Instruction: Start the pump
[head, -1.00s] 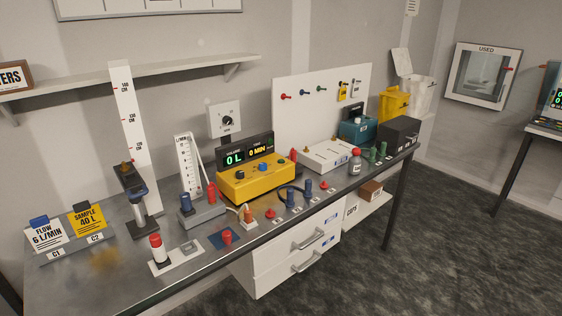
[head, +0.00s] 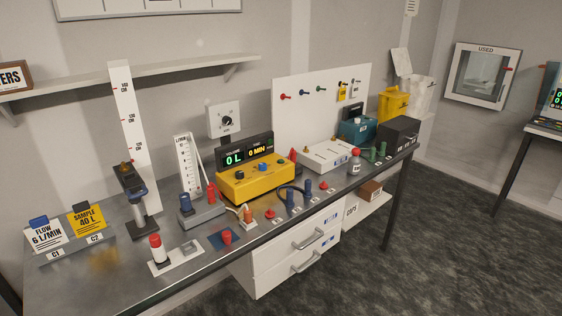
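The yellow pump box (head: 254,178) sits on the middle of the metal bench. A thin tube runs near the pump's left front to a small fitting (head: 248,214). Neither of my grippers is in view.
Cards reading FLOW 6 L/MIN (head: 46,236) and SAMPLE 40 L (head: 86,219) stand at the bench's left. A tall ruler stand (head: 130,130) is behind. Several blue, red and green pieces line the front edge. A white drawer unit (head: 300,245) hangs below.

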